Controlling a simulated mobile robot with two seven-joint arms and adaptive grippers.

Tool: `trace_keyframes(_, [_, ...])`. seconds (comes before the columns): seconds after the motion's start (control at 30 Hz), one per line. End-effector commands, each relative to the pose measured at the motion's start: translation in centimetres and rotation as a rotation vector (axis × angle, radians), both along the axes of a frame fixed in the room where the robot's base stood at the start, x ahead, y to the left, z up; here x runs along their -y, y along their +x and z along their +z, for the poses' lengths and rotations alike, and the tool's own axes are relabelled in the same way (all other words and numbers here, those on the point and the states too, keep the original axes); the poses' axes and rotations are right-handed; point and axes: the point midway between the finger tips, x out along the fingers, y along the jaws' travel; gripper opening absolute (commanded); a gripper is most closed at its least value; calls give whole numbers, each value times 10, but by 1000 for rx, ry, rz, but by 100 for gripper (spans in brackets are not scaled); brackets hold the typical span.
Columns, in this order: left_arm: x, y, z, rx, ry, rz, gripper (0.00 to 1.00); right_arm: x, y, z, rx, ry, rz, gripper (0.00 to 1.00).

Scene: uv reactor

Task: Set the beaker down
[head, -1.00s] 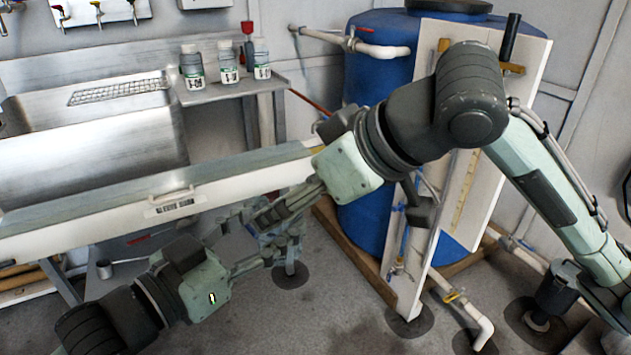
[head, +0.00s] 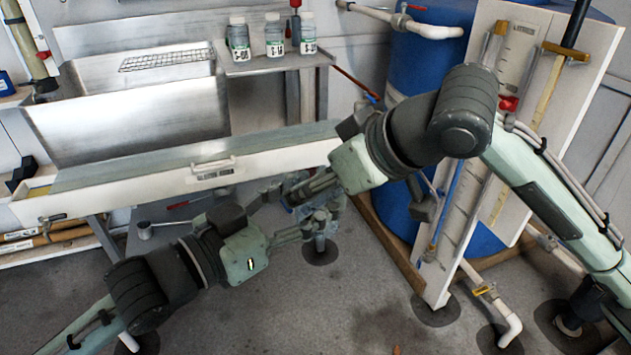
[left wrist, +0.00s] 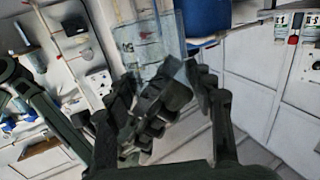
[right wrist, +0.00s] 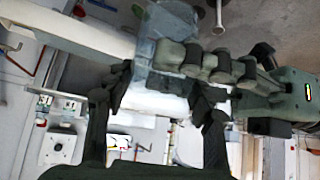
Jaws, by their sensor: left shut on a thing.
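The beaker is a clear, bluish see-through vessel (head: 322,218), held over the floor in front of the sink bench. It also shows in the left wrist view (left wrist: 146,42) and the right wrist view (right wrist: 165,52). My left gripper (head: 290,222) is shut on it from the left. My right gripper (head: 304,194) is at the beaker from the upper right. In the right wrist view its fingers (right wrist: 163,97) stand apart on either side of the beaker, and I cannot tell whether they press on it. Fingers of both grippers partly hide the beaker.
A white-fronted bench (head: 120,195) with a steel sink (head: 140,118) lies behind the arms. Several labelled bottles (head: 273,36) stand on its side shelf. A blue tank (head: 440,60) with a white board (head: 520,60) and pipes is at right. Floor in front (head: 300,315) is open.

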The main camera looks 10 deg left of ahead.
Motion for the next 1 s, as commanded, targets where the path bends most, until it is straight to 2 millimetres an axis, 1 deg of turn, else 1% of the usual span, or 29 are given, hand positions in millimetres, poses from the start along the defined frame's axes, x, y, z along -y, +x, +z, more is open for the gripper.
trace_keyframes(0.03, [0,0,1,2,-1,-1,23,-1,-1,0,-2,1,4,41])
trace_keyframes(0.17, [0,0,1,2,-1,-1,23,-1,-2,0,-2,3,6,25])
trace_keyframes(0.2, [0,0,1,2,-1,-1,56,-2,-2,0,-2,3,6,23])
trace_keyframes(0.37, [0,0,1,2,-1,-1,76,-1,-2,0,-2,3,6,23])
trace_keyframes(0.4, [0,0,1,2,-1,-1,78,-1,-2,0,-1,2,5,23])
trace_keyframes(0.67, [0,0,0,0,0,-1,78,-1,-1,0,-1,2,4,23])
trace_keyframes(0.77, [-1,0,-8,-14,10,-2,78,-1,-1,0,-1,2,4,23])
trace_keyframes(0.87, [-3,-1,-30,-50,37,-4,78,-1,-1,0,-1,2,4,23])
trace_keyframes(0.97, [-10,-1,-59,-100,76,3,78,-1,-1,0,-1,2,4,23])
trace_keyframes(1.0, [-12,-2,-73,-122,92,5,78,-1,-1,0,-1,2,4,23])
